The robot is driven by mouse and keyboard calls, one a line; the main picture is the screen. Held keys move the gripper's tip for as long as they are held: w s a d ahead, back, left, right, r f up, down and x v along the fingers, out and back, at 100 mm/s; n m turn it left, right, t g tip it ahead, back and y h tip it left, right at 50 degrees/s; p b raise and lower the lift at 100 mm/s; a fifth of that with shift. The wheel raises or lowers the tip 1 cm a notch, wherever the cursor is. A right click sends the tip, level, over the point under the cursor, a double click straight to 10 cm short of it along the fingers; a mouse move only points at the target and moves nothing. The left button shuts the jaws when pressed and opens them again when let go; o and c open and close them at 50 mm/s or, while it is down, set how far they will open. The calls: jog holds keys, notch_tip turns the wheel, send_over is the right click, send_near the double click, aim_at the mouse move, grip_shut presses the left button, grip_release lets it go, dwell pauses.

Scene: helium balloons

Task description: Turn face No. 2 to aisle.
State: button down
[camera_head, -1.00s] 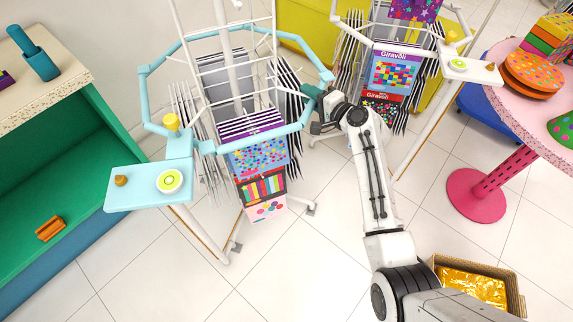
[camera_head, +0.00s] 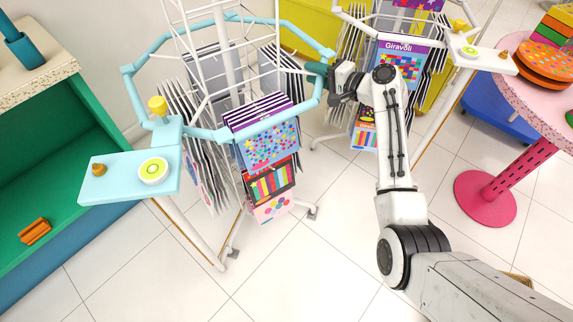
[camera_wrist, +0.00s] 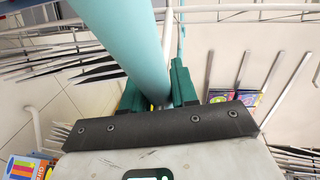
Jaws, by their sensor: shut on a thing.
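A light blue ring rail (camera_head: 154,56) runs around a wire display rack (camera_head: 227,55) hung with flat packs. One face carries colourful packs (camera_head: 268,148) with dots and stripes; other faces carry stacks of thin packs (camera_head: 188,110) seen edge-on. I cannot read any face number. My gripper (camera_head: 317,70) is at the ring's right side, its green fingers shut around the rail. In the wrist view the rail (camera_wrist: 125,40) passes between both fingers. A light blue shelf (camera_head: 125,178) with a yellow knob above it stands at the rack's front left.
A second, white-ringed rack (camera_head: 425,42) with "Giravoli" packs stands just right of my gripper. A pink round table (camera_head: 535,95) is at the right and a green-sided counter (camera_head: 60,160) at the left. The tiled floor (camera_head: 300,270) in front is clear.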

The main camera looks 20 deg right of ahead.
jog(key=shift+w+f+y+b, duration=0.1)
jog(key=shift+w+y+b, duration=0.2)
jog(key=shift+y+b, duration=0.1)
jog(key=w+n+y+b, duration=0.1)
jog(key=b, duration=0.3)
jog(key=w+d+n+g+b, duration=0.1)
jog(key=w+b, duration=0.1)
jog(key=b, duration=0.2)
jog(key=w+d+g+y+b, duration=0.1)
jog(key=b, duration=0.3)
jog(key=shift+w+f+n+y, duration=0.2)
jog(key=shift+w+n+y, duration=0.1)
jog(key=shift+w+n, duration=0.1)
jog(key=shift+r, duration=0.1)
jog(key=shift+r+g, duration=0.1)
jog(key=shift+g, duration=0.2)
